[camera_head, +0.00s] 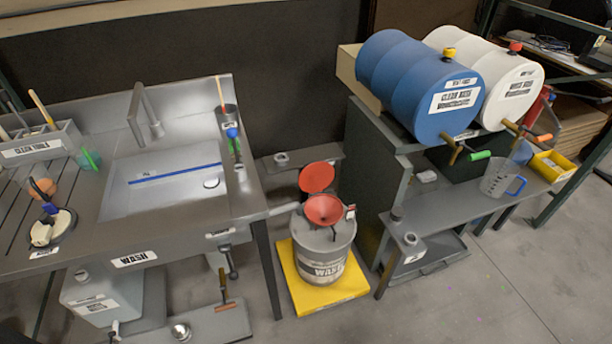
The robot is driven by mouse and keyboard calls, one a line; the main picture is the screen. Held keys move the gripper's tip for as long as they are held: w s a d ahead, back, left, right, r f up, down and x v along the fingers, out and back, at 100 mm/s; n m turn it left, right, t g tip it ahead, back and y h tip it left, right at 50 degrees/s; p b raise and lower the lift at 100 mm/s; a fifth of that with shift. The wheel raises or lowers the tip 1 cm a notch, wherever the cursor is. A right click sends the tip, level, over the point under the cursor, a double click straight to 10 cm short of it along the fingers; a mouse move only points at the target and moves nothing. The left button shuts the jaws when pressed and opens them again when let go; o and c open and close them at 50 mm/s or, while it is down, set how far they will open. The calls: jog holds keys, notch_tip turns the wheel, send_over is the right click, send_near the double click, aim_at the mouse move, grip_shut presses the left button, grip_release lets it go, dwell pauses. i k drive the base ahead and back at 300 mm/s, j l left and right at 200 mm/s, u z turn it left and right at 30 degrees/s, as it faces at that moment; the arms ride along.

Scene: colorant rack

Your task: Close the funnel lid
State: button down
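The red funnel (323,209) sits on top of a grey waste drum (322,257) that stands on a yellow base on the floor. Its round red lid (317,177) stands raised at the back of the funnel, so the funnel mouth is open. A small latch-like part (350,212) shows at the right of the funnel; its details are too small to tell. My gripper is not in this view.
A wash bench with a sink (165,182) stands left of the drum. A dark bench (470,190) with a blue barrel (400,80) and a white barrel (518,85) stands to the right. The floor in front of the yellow base (345,288) is clear.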

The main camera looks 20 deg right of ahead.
aim_at(315, 177)
jog(key=i+l, duration=0.25)
jog(key=i, duration=0.25)
jog(key=i+l, duration=0.25)
jog(key=i, duration=0.3)
jog(key=i+l, duration=0.25)
jog(key=i, duration=0.25)
jog(key=l+z, duration=0.05)
